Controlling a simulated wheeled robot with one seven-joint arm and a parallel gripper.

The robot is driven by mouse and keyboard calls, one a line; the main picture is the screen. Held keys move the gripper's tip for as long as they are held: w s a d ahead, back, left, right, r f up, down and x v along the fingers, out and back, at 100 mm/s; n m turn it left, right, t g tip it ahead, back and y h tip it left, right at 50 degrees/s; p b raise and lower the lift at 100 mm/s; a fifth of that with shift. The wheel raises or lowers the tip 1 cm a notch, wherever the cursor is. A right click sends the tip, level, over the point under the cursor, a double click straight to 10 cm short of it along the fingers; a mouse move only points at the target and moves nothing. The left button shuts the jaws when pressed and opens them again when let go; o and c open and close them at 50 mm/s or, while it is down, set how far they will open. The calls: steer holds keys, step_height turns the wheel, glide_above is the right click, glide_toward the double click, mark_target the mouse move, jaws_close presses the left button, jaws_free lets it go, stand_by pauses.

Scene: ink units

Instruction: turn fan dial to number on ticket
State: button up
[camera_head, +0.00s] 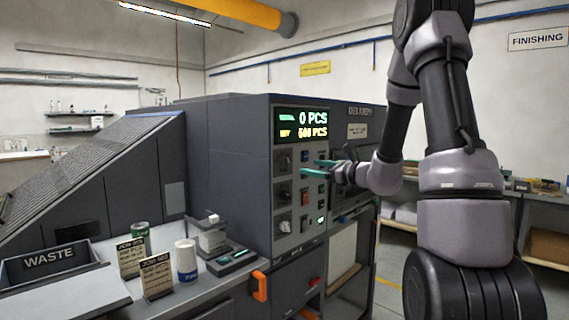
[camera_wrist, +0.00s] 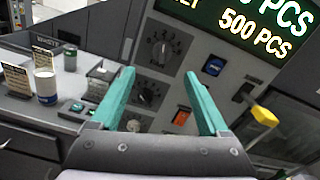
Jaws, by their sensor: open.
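The wrist view shows the upper dial (camera_wrist: 162,48) and middle dial (camera_wrist: 150,92) between or just beyond the fingers. Their labels are too small to read, so I cannot tell which is the fan dial.
A white cup (camera_head: 186,261) and waste bin (camera_head: 50,262) are left. An orange handle (camera_head: 260,286) juts out below.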

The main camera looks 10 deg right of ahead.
mark_target(289, 163)
steer(key=x, duration=1.1)
steer(key=shift+w+d, duration=0.15)
steer(key=shift+d, duration=0.1)
jaws_close()
